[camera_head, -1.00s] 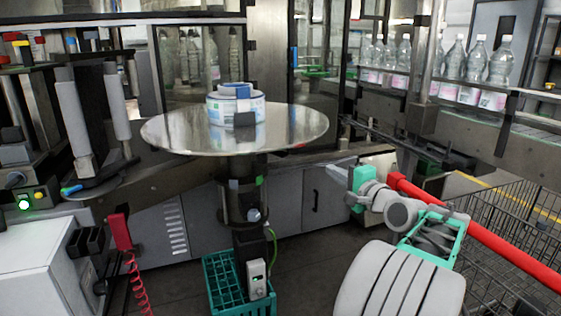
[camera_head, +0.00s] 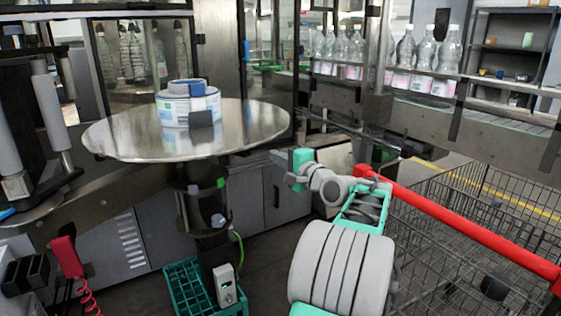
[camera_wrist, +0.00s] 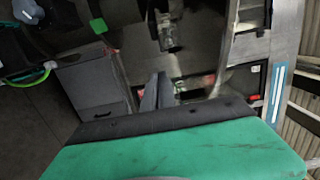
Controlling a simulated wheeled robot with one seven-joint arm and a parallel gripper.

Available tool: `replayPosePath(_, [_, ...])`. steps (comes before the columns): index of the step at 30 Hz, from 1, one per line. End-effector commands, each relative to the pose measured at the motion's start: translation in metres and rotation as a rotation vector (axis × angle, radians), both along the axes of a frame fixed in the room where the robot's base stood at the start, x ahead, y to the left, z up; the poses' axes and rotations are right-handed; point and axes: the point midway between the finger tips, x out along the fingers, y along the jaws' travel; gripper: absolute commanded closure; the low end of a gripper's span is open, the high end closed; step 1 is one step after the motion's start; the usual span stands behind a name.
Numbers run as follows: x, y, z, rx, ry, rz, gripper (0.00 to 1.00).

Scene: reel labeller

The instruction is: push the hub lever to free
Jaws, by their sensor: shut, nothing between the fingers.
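A label reel (camera_head: 188,107) with white and blue labels sits on a shiny round disc (camera_head: 120,138), left of centre in the head view. A blue and grey hub piece (camera_head: 187,88) shows on top of the reel, and a dark block (camera_head: 201,119) stands at its front. I cannot tell which part is the lever, nor its setting. My gripper (camera_head: 279,156) is shut and empty, right of the disc's rim and slightly below it, apart from it. In the wrist view its narrow fingers (camera_wrist: 156,91) point away from the reel, which is out of that view.
Under the disc is a dark column with a green patch (camera_head: 221,183), and a green crate (camera_head: 187,292) on the floor. A wire cart with a red handle (camera_head: 460,225) stands close right of my arm. Bottles (camera_head: 425,55) line a conveyor behind. A red handset (camera_head: 67,257) hangs lower left.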

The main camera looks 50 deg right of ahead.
Motion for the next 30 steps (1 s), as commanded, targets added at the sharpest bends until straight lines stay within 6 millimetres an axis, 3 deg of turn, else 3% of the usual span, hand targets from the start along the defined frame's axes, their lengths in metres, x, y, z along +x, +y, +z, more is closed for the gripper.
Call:
replayPosePath(8, [0.05, -0.006, 0.0, -0.001, -0.002, 0.001, 1.0])
replayPosePath(15, [0.042, 0.025, 0.0, -0.002, -0.001, -0.003, 1.0])
replayPosePath(30, [0.039, 0.029, 0.001, -0.001, 0.0, -0.007, 1.0])
